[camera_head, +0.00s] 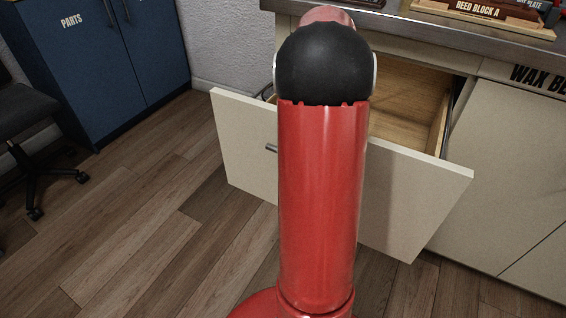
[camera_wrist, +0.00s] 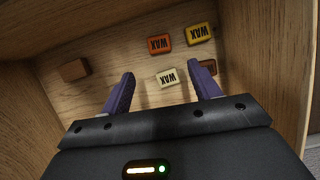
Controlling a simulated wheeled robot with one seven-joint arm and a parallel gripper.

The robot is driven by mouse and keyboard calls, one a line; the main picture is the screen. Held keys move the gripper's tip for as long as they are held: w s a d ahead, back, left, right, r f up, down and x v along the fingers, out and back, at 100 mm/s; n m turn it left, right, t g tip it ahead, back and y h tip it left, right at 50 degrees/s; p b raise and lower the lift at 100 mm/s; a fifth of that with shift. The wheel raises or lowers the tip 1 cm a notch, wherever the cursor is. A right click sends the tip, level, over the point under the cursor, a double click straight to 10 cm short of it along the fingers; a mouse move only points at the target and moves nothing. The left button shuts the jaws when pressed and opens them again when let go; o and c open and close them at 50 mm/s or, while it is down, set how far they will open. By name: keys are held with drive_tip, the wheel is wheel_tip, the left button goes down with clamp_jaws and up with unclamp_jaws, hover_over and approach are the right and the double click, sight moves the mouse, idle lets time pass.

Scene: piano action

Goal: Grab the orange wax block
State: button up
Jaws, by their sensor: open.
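The orange wax block (camera_wrist: 159,43) lies on the drawer floor in the wrist view, dark orange with "WAX" lettering. A yellow wax block (camera_wrist: 198,33) lies to its right and a cream wax block (camera_wrist: 167,78) lies below it in the picture. My gripper (camera_wrist: 160,82) is open, its two purple fingers pointing into the drawer. The cream block shows between the fingertips, and the orange block is beyond them. Nothing is held. In the head view my red arm hides the gripper and the blocks.
The open drawer (camera_head: 418,187) has a wooden inside. A brown block (camera_wrist: 74,70) lies at its left, and another brown block (camera_wrist: 208,67) is partly hidden by the right finger. A steel counter (camera_head: 400,30) lies above.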

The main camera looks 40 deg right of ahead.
drive_tip(key=b+x, duration=0.1)
drive_tip(key=x, duration=0.6)
drive_tip(key=shift+a+f, duration=0.15)
drive_tip(key=shift+f, duration=0.2)
drive_tip(key=c, duration=1.1)
drive_tip(key=shift+o, duration=0.2)
